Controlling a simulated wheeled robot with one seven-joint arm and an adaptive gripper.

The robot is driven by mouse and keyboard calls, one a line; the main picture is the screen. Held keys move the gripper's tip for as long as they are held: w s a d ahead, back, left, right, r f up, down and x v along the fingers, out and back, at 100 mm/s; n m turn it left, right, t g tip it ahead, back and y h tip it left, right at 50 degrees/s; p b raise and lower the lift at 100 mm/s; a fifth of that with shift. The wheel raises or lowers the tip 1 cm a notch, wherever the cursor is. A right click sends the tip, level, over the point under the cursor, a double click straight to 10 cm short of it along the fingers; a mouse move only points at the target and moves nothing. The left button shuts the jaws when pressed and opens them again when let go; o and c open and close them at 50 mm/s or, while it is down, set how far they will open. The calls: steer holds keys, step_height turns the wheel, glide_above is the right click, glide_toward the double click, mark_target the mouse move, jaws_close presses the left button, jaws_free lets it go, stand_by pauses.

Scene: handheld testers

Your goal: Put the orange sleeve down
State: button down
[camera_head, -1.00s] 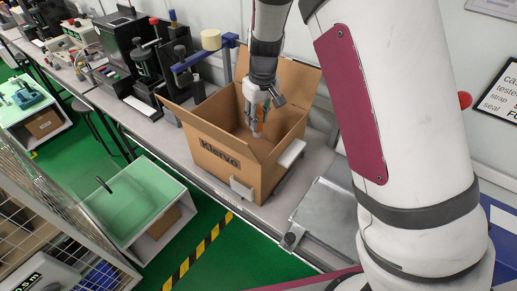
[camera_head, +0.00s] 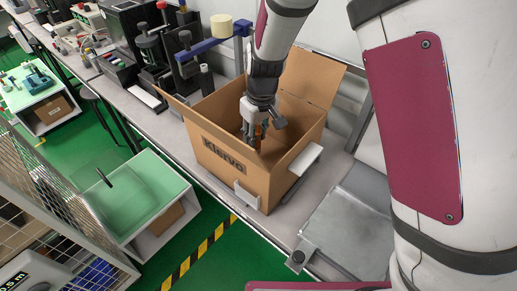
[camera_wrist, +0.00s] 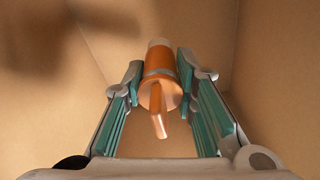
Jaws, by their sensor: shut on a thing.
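The orange sleeve (camera_wrist: 162,92) shows in the wrist view between the two teal-padded fingers of my gripper (camera_wrist: 161,80). It has a grey band around it, a pale far end, and a thin orange tongue pointing back toward the camera. My gripper is shut on it. In the head view my gripper (camera_head: 256,135) points down inside an open cardboard box (camera_head: 222,165) marked "Klervo", with a bit of orange (camera_head: 258,131) at its fingers. Brown cardboard surrounds the sleeve in the wrist view. I cannot tell whether the sleeve touches the box floor.
The box stands on a grey bench (camera_head: 275,222) with its flaps open. A blue-armed stand (camera_head: 215,44) rises close behind it at the left. A metal plate (camera_head: 345,228) lies to the right. Dark testers (camera_head: 150,50) line the bench at the left.

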steer(key=shift+f, duration=2.45)
steer(key=shift+f+b, duration=0.2)
steer(key=shift+b, duration=0.1)
steer(key=c, duration=1.3)
jaws_free()
